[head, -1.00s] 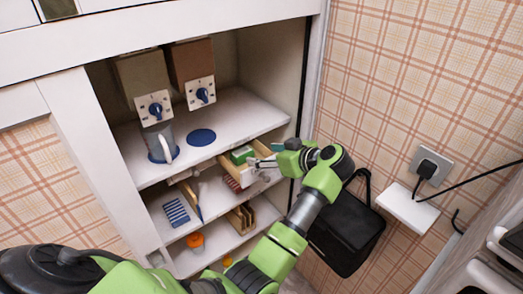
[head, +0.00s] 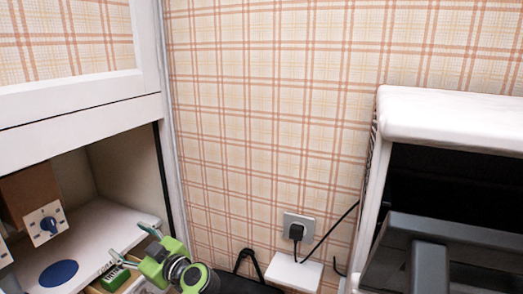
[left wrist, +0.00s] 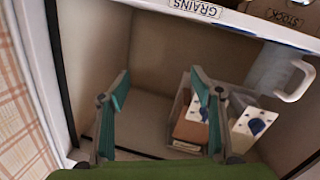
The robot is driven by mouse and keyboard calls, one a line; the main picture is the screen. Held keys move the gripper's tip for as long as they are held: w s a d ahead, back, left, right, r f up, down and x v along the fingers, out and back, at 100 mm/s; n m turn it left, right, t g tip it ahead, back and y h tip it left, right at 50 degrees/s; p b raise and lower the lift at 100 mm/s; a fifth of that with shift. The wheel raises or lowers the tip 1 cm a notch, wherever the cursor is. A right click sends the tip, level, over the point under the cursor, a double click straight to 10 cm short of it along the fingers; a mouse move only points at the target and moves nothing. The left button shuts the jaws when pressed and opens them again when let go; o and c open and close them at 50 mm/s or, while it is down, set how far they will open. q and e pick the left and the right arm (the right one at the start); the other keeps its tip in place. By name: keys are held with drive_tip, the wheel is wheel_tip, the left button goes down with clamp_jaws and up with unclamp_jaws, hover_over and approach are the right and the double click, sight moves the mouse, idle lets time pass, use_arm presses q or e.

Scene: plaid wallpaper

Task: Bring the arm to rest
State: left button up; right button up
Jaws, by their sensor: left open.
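My left gripper (head: 133,245) is at the lower left of the head view, beside the cabinet shelf. It also shows in the left wrist view (left wrist: 160,88), where its two teal-tipped fingers stand wide apart with nothing between them. A green block (head: 114,278) lies below the gripper in the head view, in a small wooden drawer that is mostly cut off by the frame. My right gripper is in neither view.
A wall socket (head: 299,226) and white-topped unit (head: 450,118) stand right.

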use_arm(q)
drive_tip(key=s+d+r+m+t+h, duration=0.1)
drive_tip(key=d+r+m+t+h, duration=0.7)
drive_tip(key=d+m+t+h, duration=0.4)
drive_tip(key=s+d+f+m+g+h, duration=0.3)
drive_tip(key=s+d+f+m+h, duration=0.15)
drive_tip(key=d+f, duration=0.3)
drive_tip(key=s+d+f+m+g+h, duration=0.4)
drive_tip(key=s+d+f+h, duration=0.15)
drive_tip(key=d+f, duration=0.2)
drive_tip(key=s+a+f+g+y, duration=0.3)
drive_tip(key=s+a+f+g, duration=0.15)
drive_tip(key=s+f, duration=0.75)
drive_tip(key=s+a+f+n+g+y, duration=0.2)
drive_tip(key=s+a+g, duration=0.15)
drive_tip(key=s, duration=0.35)
drive_tip(key=s+a+f+n+g+y, duration=0.2)
drive_tip(key=s+a+f, duration=0.1)
drive_tip(key=s+a, duration=0.25)
wheel_tip(320, 180, down, 27)
drive_tip(key=s+d+g+b, duration=0.1)
drive_tip(key=s+g, duration=0.1)
drive_tip(key=s, duration=0.1)
drive_tip(key=s+a+f, duration=0.3)
drive_tip(key=s+f, duration=1.3)
drive_tip(key=f, duration=0.1)
drive_tip(key=shift+s+m+g+b, duration=0.35)
drive_tip(key=shift+m+g+b, duration=0.05)
drive_tip(key=shift+m, duration=0.05)
